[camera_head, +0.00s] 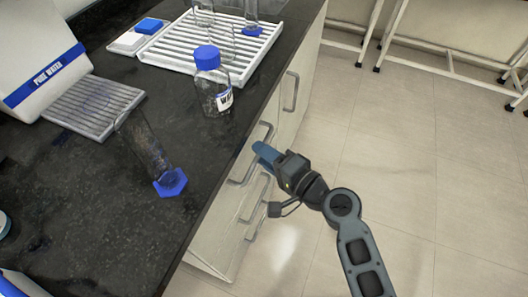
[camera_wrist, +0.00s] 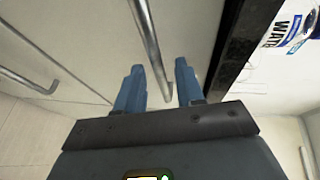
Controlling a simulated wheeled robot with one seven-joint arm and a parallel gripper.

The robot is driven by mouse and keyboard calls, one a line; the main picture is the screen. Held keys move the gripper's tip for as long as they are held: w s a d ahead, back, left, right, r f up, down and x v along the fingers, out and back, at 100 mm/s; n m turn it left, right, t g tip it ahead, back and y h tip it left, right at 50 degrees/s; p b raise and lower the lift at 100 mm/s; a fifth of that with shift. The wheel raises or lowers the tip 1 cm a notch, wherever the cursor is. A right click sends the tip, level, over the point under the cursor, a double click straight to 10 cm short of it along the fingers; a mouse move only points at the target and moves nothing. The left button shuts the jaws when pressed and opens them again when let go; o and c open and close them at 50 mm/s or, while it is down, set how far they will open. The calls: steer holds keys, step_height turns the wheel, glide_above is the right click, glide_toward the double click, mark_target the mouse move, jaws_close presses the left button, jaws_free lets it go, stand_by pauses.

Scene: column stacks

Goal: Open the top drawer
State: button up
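The top drawer is in the cabinet front under the dark counter, and it looks closed. Its metal bar handle (camera_head: 240,181) is partly hidden behind my gripper (camera_head: 264,154) in the head view. In the wrist view my gripper (camera_wrist: 158,72) is open, with its two blue fingers apart. The bar handle (camera_wrist: 152,50) appears in the gap between the fingers, nearer the right one. I cannot tell whether either finger touches it.
A lower drawer handle (camera_head: 260,208) and another handle (camera_head: 291,92) farther along the front stick out.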

steer(key=shift+w+a+f, duration=0.1)
steer(key=shift+a, duration=0.1)
jaws_close()
stand_by(0.3)
stand_by(0.3)
